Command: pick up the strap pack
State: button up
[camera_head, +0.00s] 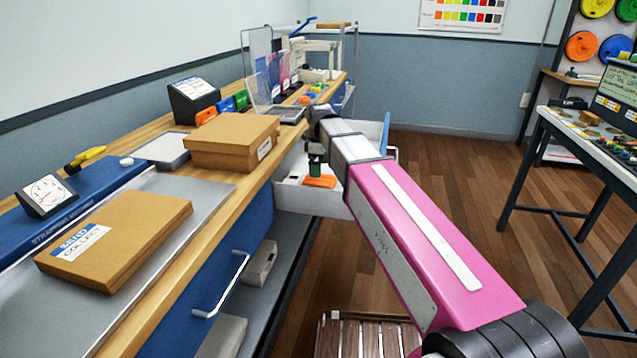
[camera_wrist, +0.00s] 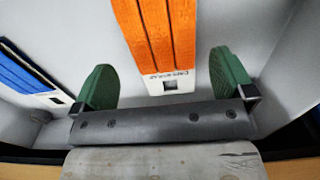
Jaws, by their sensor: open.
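An orange strap pack (camera_wrist: 168,35) with a white printed end tag lies flat in a pale open drawer (camera_head: 300,200). In the head view the orange pack (camera_head: 320,181) shows just below my gripper (camera_head: 316,165). In the wrist view my gripper (camera_wrist: 163,82) is open, its two green fingers wide apart on either side of the tag end. The fingers do not touch the pack. A blue strap pack (camera_wrist: 25,72) with a white tag lies to the left, outside the fingers. The far end of the orange pack is cut off in the wrist view.
The drawer walls stand close around my gripper. A wooden bench (camera_head: 225,190) runs along the left, with a large brown box (camera_head: 232,140) and a flat brown parcel (camera_head: 120,235). A second table (camera_head: 590,135) stands at the right. The wooden floor between is mostly clear.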

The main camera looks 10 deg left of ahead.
aim_at(311, 180)
jog(key=shift+a+f, duration=0.2)
jog(key=shift+f, duration=2.3)
jog(key=c, duration=0.6)
jog(key=shift+c, duration=0.2)
